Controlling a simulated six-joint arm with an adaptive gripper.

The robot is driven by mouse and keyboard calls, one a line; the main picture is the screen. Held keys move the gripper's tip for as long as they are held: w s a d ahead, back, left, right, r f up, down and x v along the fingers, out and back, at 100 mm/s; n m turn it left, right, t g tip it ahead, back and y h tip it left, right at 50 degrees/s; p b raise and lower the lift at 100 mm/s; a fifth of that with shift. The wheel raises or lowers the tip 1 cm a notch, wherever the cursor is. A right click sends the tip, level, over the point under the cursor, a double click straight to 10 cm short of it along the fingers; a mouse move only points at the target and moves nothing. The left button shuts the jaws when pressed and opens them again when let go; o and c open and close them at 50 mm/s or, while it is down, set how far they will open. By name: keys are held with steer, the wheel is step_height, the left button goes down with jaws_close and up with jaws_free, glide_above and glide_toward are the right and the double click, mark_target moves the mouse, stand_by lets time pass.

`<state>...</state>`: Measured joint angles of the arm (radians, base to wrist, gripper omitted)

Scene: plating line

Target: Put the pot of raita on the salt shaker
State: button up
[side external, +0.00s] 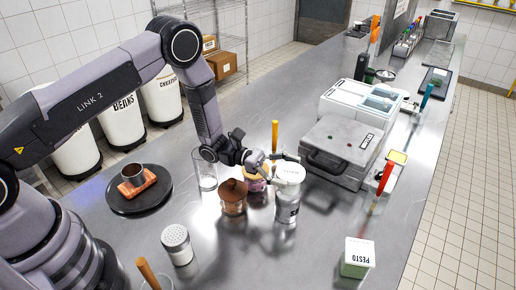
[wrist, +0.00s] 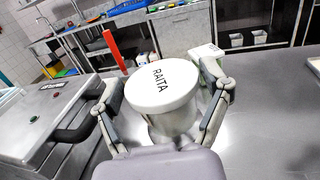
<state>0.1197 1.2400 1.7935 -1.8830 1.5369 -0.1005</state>
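The pot of raita (wrist: 163,88), white with RAITA on its round top, sits between the fingers of my gripper (wrist: 165,95) in the wrist view. Both fingers appear to touch its sides. In the side view the white pot (side external: 289,174) is upright, directly above a grey metallic cylinder with a label (side external: 287,209), which looks like the salt shaker. It seems to rest on this cylinder or hang just over it; I cannot tell which. The label is too small to read. My gripper (side external: 272,163) reaches in from the left, level with the pot.
A perforated-top shaker (side external: 177,244) and a pesto pot (side external: 357,259) stand nearer the front. A grey press-like appliance (side external: 338,150) is just right. The front middle counter is clear.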

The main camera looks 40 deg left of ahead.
steer(key=shift+o, duration=1.3)
